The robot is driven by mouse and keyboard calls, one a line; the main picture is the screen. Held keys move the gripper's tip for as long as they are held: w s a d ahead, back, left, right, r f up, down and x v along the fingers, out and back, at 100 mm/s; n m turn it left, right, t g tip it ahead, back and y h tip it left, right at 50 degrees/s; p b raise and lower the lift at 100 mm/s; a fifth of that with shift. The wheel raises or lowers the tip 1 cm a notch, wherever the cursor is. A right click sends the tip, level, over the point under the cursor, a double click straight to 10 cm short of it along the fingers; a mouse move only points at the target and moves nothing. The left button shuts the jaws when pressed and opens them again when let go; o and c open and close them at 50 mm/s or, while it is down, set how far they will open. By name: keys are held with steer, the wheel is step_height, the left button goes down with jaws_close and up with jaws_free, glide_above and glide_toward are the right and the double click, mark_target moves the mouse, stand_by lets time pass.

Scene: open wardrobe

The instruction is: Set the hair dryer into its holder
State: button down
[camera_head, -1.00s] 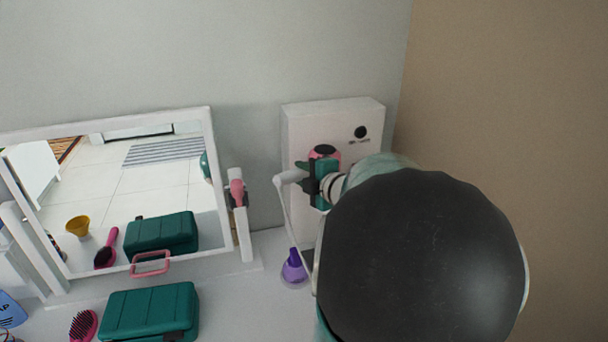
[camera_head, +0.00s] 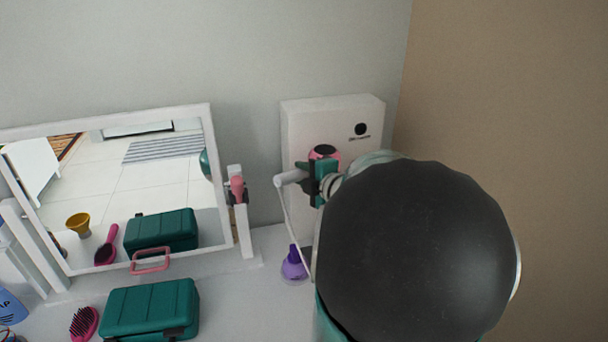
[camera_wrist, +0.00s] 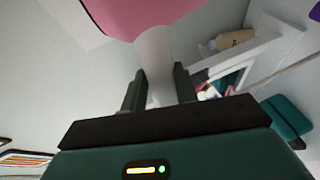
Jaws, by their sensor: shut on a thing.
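The hair dryer has a pink body with a dark round end (camera_head: 323,152). Its white handle (camera_wrist: 156,60) is between the two green fingers of my gripper (camera_wrist: 161,82) in the wrist view. In the head view, my gripper (camera_head: 318,178) holds it in front of a white box (camera_head: 307,118) against the back wall, which looks like the holder. The pink body overlaps the box's front face; I cannot tell whether it touches. A pale cord hangs down from the handle end. My dark arm link hides the box's lower right.
A white-framed tilting mirror (camera_head: 228,150) stands at the left. In front lie a green case (camera_head: 150,308) and a pink hairbrush (camera_head: 84,323). A purple bottle (camera_head: 293,264) stands close to the cord. A tan wall (camera_head: 510,100) bounds the right.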

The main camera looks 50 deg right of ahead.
steer(key=shift+s+f, duration=0.1)
steer(key=shift+f, duration=0.85)
stand_by(0.8)
steer(key=c, duration=1.4)
jaws_free()
steer(key=o, duration=0.4)
steer(key=shift+c, duration=0.2)
steer(key=shift+o, duration=0.2)
steer(key=shift+r, duration=0.15)
steer(key=shift+o, duration=1.3)
steer(key=shift+r, duration=0.1)
steer(key=v, duration=0.8)
